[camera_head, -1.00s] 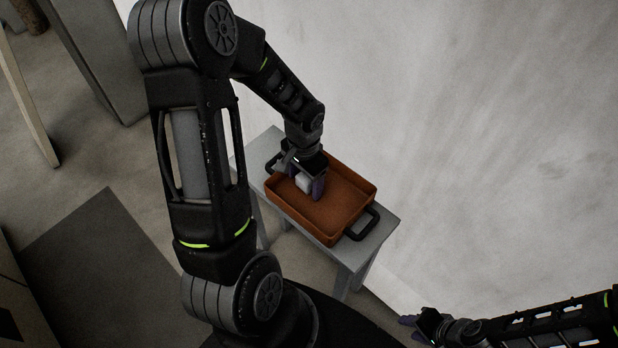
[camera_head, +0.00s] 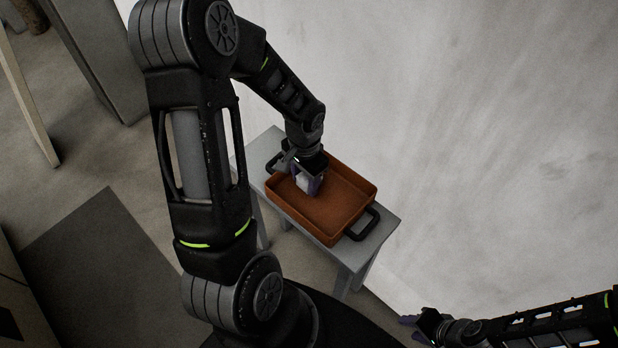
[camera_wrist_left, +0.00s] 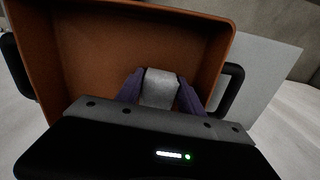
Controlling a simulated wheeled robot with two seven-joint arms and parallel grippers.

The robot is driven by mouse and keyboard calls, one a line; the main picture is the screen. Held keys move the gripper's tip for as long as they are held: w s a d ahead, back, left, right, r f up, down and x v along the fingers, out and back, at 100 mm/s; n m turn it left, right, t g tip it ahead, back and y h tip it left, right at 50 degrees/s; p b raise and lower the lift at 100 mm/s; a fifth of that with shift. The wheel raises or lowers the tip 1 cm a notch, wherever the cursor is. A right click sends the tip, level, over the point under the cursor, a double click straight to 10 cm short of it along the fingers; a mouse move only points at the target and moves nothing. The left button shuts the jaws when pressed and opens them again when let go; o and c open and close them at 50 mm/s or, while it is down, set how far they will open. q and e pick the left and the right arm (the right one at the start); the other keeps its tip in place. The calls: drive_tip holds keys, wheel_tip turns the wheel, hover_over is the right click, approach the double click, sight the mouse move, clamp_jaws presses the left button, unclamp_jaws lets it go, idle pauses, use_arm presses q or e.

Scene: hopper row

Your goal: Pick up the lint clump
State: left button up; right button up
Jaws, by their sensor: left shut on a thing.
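The lint clump (camera_wrist_left: 160,86) is a pale grey block with rounded edges. It sits between the two purple fingers of my left gripper (camera_wrist_left: 160,98) in the left wrist view. In the head view my left gripper (camera_head: 307,186) is shut on the lint clump (camera_head: 304,181), inside the orange-brown tray at its left end. The gripper partly hides the clump there, and I cannot tell whether it touches the tray floor. My right gripper (camera_head: 410,328) is at the lower right, away from the tray, with purple fingers; its opening is unclear.
The orange-brown tray (camera_head: 352,190) has low walls and black handles and stands on a small grey table (camera_head: 268,143). A pale wall or panel (camera_head: 480,130) rises behind and to the right. A dark mat (camera_head: 90,260) lies on the floor at left.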

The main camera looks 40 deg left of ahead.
sight(306, 177)
use_arm(q)
drive_tip(key=shift+r, duration=0.15)
wheel_tip(306, 177, up, 10)
drive_tip(key=shift+f+p, duration=0.1)
drive_tip(key=shift+p, duration=0.35)
drive_tip(key=shift+w+d, duration=0.1)
idle(0.4)
